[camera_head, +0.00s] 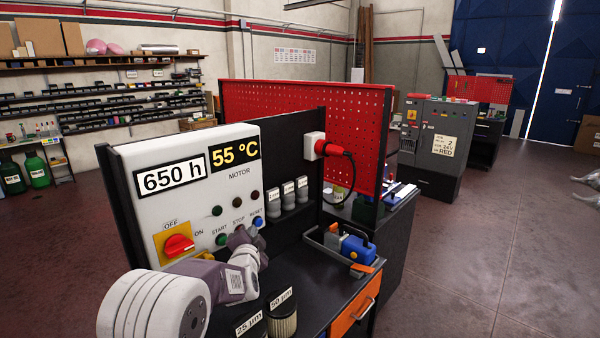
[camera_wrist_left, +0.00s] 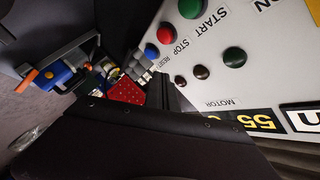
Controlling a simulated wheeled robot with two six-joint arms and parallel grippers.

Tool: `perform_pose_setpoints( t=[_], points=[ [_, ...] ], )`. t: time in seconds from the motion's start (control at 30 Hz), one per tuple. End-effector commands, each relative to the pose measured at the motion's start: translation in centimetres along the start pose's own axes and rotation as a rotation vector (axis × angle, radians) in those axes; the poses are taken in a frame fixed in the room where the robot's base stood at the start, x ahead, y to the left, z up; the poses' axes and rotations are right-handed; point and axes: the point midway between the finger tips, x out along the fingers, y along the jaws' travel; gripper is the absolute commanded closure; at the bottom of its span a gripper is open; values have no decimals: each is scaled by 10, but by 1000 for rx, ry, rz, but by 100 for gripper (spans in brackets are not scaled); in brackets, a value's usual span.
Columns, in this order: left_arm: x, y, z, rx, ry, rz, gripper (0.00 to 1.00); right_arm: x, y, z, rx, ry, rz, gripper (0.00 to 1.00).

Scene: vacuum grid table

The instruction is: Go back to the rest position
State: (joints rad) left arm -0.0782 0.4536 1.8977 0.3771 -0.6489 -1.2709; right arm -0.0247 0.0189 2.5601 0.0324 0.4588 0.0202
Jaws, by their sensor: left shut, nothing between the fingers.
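My left gripper (camera_head: 243,238) is in front of the lower right part of the white motor control panel (camera_head: 140,201), close to the STOP and RESET buttons. It is shut and empty. The blue RESET button (camera_head: 258,221) shows just beside its tip; I cannot tell whether they touch. In the left wrist view the dark fingers (camera_wrist_left: 168,92) point past the panel's buttons, with the red STOP button (camera_wrist_left: 165,33) nearby.
Two labelled cylinders (camera_head: 283,315) stand on the bench below my left arm. A tray with a blue tool (camera_head: 357,250) lies to the right, above an orange drawer (camera_head: 355,311).

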Motion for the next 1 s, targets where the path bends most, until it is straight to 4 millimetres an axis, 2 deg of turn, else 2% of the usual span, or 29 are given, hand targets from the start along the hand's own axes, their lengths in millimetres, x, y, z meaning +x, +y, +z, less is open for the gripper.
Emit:
perform_pose_setpoints(
  t=[0.03,0.07,0.27,0.3,0.4,0.5,0.53,0.6,0.67,1.0],
  points=[
    [-23,-7,3,7,-5,32,100,0,0,0,0,0,0,41],
    [-39,3,10,-14,-23,97,100,0,0,0,0,0,0,41],
    [-150,104,78,-302,-306,524,100,0,0,0,0,0,0,41],
    [-176,123,93,-363,-394,592,100,0,0,0,0,0,0,41],
    [-241,164,130,-499,-644,725,100,0,0,0,0,0,0,41],
    [-294,188,157,-602,-884,786,100,0,0,0,0,0,0,41],
    [-306,192,163,-630,-947,790,100,0,0,0,0,0,0,41],
    [-324,196,170,-695,-1065,779,100,0,0,0,0,0,0,41],
    [-330,197,171,-738,-1115,761,100,0,0,0,0,0,0,41],
    [-329,197,171,-768,-1128,744,100,0,0,0,0,0,0,41]
  ],
)
